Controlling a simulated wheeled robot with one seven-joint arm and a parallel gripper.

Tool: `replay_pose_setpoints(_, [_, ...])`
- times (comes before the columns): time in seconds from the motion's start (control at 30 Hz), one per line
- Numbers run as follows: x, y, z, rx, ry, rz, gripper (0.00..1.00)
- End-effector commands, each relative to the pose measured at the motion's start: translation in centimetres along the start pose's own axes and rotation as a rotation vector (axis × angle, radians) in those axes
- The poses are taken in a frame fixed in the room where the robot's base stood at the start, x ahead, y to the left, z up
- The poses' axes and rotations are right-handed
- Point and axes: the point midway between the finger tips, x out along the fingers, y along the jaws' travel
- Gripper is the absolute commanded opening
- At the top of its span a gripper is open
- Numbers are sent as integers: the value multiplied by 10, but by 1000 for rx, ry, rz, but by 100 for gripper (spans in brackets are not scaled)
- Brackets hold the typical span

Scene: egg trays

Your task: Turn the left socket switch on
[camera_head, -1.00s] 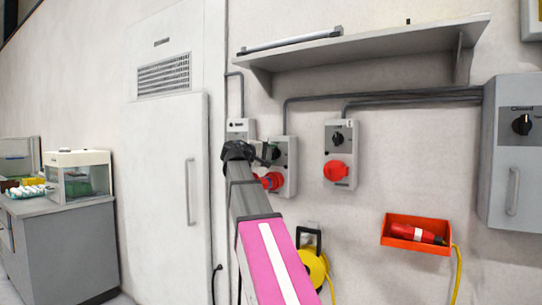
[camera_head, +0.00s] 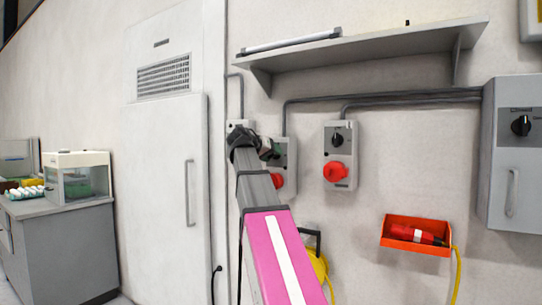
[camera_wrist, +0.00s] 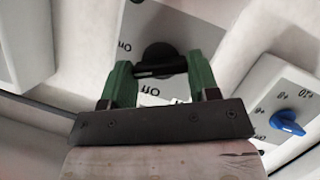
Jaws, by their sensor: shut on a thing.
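The left socket box (camera_head: 286,160) is grey, on the wall, with a red socket (camera_head: 277,181) at its lower part. My arm covers its left side in the head view. My gripper (camera_head: 272,149) is at the upper part of this box. In the wrist view my gripper's green fingers (camera_wrist: 161,80) are on either side of the black switch knob (camera_wrist: 160,62) and shut on it. The knob's bar lies across between the fingertips. "On" lettering shows upside down beside the knob, but I cannot tell the switch's setting.
A similar socket box (camera_head: 340,148) hangs to the right. A small box (camera_head: 236,126) is at the left; a blue knob (camera_wrist: 287,122) shows in the wrist view. A shelf (camera_head: 370,50) juts out above. An orange bin (camera_head: 415,234) and grey cabinet (camera_head: 512,150) are at the right.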

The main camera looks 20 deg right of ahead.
Motion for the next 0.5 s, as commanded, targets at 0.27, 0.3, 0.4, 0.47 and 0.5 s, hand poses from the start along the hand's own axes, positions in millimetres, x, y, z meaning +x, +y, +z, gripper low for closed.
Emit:
replay_pose_setpoints(0.27, [0,2,2,226,-1,-95,32])
replay_pose_setpoints(0.3, [0,2,2,253,0,-106,32])
replay_pose_setpoints(0.4, [0,3,2,317,0,-132,32])
replay_pose_setpoints(0.47, [0,3,2,350,-1,-146,32])
replay_pose_setpoints(0.5, [0,3,2,369,-1,-153,32])
